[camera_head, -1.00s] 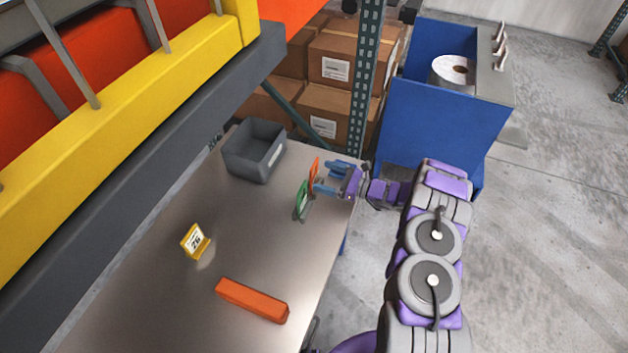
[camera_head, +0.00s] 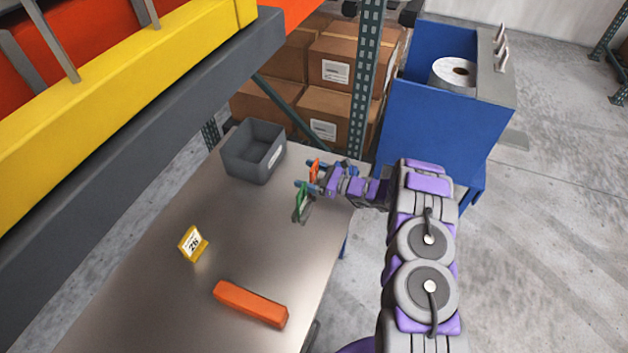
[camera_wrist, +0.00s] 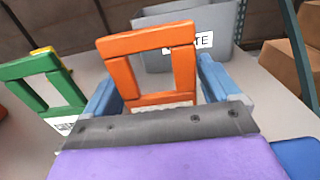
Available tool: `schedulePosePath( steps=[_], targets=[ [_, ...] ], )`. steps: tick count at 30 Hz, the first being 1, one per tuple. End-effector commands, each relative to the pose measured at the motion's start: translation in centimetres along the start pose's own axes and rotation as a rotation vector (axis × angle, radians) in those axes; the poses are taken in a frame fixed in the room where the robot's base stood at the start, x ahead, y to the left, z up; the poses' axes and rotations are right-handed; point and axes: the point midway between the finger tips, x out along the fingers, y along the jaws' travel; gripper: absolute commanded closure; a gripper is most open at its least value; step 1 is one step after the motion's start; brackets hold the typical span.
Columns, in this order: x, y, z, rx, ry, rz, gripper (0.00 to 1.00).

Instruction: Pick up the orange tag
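The orange tag (camera_head: 314,171) is an upright frame with a window, standing near the far right edge of the metal table. In the wrist view the orange tag (camera_wrist: 122,72) fills the space between the two blue fingers of my gripper (camera_wrist: 162,72). My gripper (camera_head: 309,175) is open, with one finger on each side of the tag. The fingers look close to its side edges; I cannot tell whether they touch. The lower part of the tag is hidden behind my gripper in the wrist view.
A green tag (camera_head: 301,204) stands close beside the orange one, near one finger. A grey bin (camera_head: 240,163) is behind. A yellow tag (camera_head: 193,243) and an orange bar (camera_head: 250,303) are nearer. A blue cabinet (camera_head: 425,135) stands beyond the table.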

Motion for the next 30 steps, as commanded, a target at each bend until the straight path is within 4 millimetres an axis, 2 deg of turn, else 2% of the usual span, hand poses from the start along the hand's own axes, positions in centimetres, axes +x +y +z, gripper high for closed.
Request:
schedulePosePath(
  steps=[2, 14, 23, 30],
  targets=[
    [0.0, 0.0, 0.0, 0.0, 0.0, 0.0, 0.18],
    [0.0, 0.0, 0.0, 0.0, 0.0, 0.0, 0.57],
    [0.0, 0.0, 0.2, 0.0, 0.0, 0.0, 0.57],
    [0.0, 0.1, 2.6, 0.001, 0.0, 0.002, 0.57]
  ],
)
